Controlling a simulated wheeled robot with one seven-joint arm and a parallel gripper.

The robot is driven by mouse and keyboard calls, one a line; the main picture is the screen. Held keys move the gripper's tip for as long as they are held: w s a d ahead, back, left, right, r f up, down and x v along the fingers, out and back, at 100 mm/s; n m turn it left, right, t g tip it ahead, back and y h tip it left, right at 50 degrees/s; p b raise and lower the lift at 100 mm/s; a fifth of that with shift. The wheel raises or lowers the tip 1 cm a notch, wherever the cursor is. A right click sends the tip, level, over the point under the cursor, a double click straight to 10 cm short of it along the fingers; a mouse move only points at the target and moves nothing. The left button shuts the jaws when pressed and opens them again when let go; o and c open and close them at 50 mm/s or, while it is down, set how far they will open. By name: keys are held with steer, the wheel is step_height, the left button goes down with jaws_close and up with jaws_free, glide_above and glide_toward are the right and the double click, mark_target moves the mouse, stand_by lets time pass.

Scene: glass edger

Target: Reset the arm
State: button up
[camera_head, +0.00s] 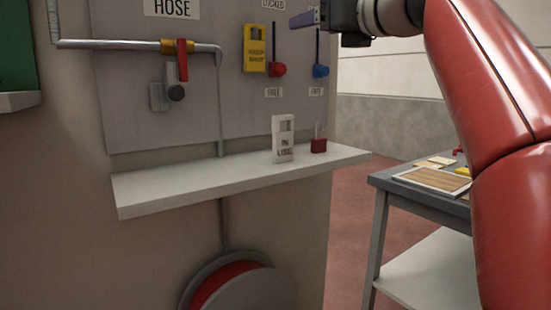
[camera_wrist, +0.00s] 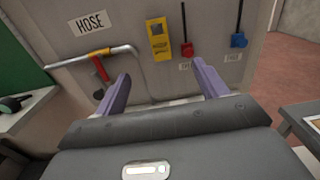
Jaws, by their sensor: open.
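My red arm (camera_head: 490,90) reaches up on the right side of the head view. My gripper (camera_head: 304,18) is raised near the top of that view, in front of the panel. In the wrist view my gripper (camera_wrist: 160,84) has two purple fingers spread wide apart. It is open, with nothing between the fingers.
A grey panel (camera_head: 120,100) carries a pipe with a red-handled valve (camera_head: 182,60), a yellow tag (camera_head: 254,48), and red (camera_head: 277,70) and blue (camera_head: 320,71) parts. A white shelf (camera_head: 200,185) bears a white tag (camera_head: 283,139) and a red padlock (camera_head: 318,145). A table (camera_head: 385,182) stands right.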

steer(key=s+d+f+n+g+h, duration=0.2)
steer(key=s+f+n, duration=0.6)
steer(key=f, duration=0.9)
steer(key=s+d+f+n+g+h, duration=0.2)
steer(key=s+f+n, duration=0.6)
steer(key=f, duration=1)
steer(key=s+d+f+n+g+h, duration=0.3)
steer(key=s+f+n+g+h, duration=0.2)
steer(key=s+f+n, duration=0.4)
step_height(320, 180, down, 9)
steer(key=n+h, duration=0.1)
steer(key=n, duration=0.3)
steer(key=shift+g, duration=0.3)
